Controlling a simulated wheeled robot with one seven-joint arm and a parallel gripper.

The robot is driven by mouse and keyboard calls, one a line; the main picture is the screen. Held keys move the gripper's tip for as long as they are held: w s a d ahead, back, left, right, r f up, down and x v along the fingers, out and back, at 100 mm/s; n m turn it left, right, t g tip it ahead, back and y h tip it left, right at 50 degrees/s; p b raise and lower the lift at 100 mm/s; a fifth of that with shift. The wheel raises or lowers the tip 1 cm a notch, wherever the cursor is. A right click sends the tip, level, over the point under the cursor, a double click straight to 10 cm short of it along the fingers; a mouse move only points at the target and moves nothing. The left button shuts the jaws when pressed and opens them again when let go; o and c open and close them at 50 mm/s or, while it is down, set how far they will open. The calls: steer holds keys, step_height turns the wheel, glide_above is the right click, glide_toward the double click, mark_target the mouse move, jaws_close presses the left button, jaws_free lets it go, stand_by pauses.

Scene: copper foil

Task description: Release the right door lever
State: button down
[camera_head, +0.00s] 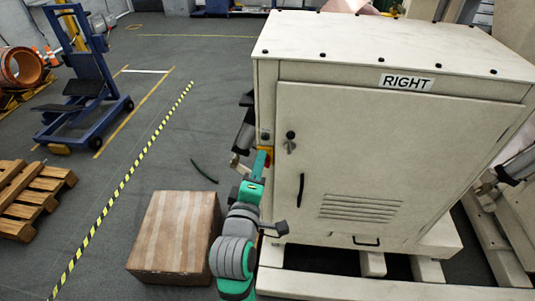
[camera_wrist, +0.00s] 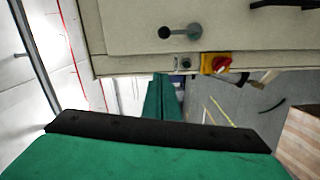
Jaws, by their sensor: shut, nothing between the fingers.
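The cabinet (camera_head: 400,140) marked RIGHT has a closed-looking pale door (camera_head: 380,180). Its small lever (camera_head: 290,142) sits near the door's upper left corner, with a grey hub and a dark round knob above the hub. In the wrist view the lever (camera_wrist: 180,31) shows at the top centre, its knob to the left of the hub. My gripper (camera_head: 262,157) is at the cabinet's left edge, left of and slightly below the lever and apart from it. In the wrist view its green fingers (camera_wrist: 162,88) are together with nothing between them.
A red and yellow switch (camera_wrist: 216,64) is on the cabinet side close to my fingers. A black pull handle (camera_head: 301,190) is lower on the door. A striped box (camera_head: 175,235) stands on the floor at left, near my arm. Floor beyond it is mostly open.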

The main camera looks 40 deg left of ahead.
steer(key=w+a, duration=0.1)
steer(key=w, duration=0.9)
steer(key=shift+w+f, duration=0.2)
steer(key=shift+f, duration=0.25)
